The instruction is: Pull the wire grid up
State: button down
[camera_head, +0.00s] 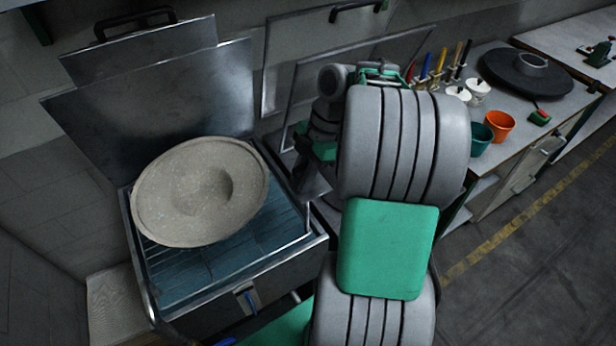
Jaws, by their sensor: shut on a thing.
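The wire grid (215,262) shows as thin bluish bars in a metal frame over the open left press, under a large grey felt hat (170,190). The hat lies on it, brim spread and crown side sunken in the middle. My gripper (311,188) is a small dark shape by the right edge of the grid. It is shut on the grid, but the fingertips are dark and their contact is hard to see. My grey and green arm hides much of the area to the right.
The left press lid (160,95) stands open behind the hat. A second lid frame (295,85) stands up behind my arm. The workbench (555,95) holds a black hat (525,72), an orange cup (499,126), a green cup (481,140) and several tools. The floor at right is clear.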

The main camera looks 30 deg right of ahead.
jog(key=shift+w+r, duration=0.1)
jog(key=shift+r, duration=0.25)
jog(key=c, duration=1.4)
grip_release()
jog(key=shift+c, duration=0.2)
jog(key=shift+o, duration=1)
jog(key=shift+f, duration=0.1)
jog(key=v, duration=0.7)
jog(key=shift+d+r+p, duration=0.15)
jog(key=shift+r+p, duration=0.2)
jog(key=shift+r, duration=0.05)
